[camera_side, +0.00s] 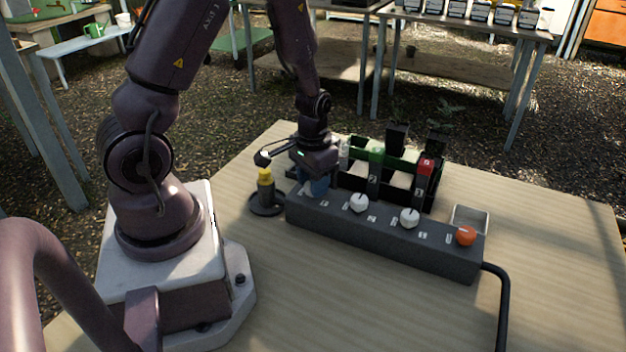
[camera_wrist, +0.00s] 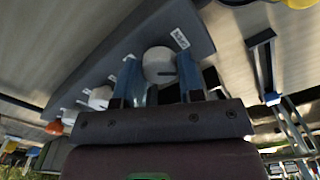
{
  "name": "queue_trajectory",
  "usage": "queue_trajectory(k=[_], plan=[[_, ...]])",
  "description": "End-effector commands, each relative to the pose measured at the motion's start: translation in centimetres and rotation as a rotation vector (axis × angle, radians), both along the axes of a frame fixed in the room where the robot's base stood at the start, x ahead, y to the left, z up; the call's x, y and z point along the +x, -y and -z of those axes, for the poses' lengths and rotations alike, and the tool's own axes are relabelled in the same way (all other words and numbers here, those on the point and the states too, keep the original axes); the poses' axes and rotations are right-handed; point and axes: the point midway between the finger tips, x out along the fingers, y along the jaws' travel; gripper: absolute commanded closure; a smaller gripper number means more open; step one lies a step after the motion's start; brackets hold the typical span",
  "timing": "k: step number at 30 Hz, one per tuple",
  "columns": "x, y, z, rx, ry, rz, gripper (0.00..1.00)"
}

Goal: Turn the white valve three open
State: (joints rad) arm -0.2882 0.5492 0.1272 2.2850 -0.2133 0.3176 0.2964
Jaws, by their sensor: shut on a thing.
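A long dark valve block (camera_side: 385,238) lies on the table with a row of knobs along its top. Two white knobs show in the side view, one near the middle (camera_side: 358,203) and one further right (camera_side: 409,217); an orange knob (camera_side: 466,236) is at the right end. My gripper (camera_side: 317,188) is down at the left end of the block, its blue fingers hiding the knob there. In the wrist view that white knob (camera_wrist: 159,65) sits between my two fingers, which are shut on it. The small labels are too blurred to tell which valve is three.
Behind the block is a dark rack (camera_side: 354,179) with a green-topped and a red-topped tube. A yellow-topped item (camera_side: 265,176) stands on a dark base left of the block. A small grey tray (camera_side: 471,219) is at the right. A black cable (camera_side: 503,310) leaves the block's right end.

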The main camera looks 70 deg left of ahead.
Motion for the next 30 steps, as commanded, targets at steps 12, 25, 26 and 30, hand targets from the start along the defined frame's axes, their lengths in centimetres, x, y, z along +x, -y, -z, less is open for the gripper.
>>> queue_trajectory(k=[12,25,26,30], plan=[[-0.03,0.0,-0.07,-0.001,-0.001,-0.383,0.88],[-0.04,0.0,-0.07,-0.001,-0.001,-0.637,0.88],[-0.04,0.0,-0.07,-0.001,-0.001,-0.647,0.88],[-0.04,-0.01,-0.07,-0.001,-0.001,-0.678,0.88]])
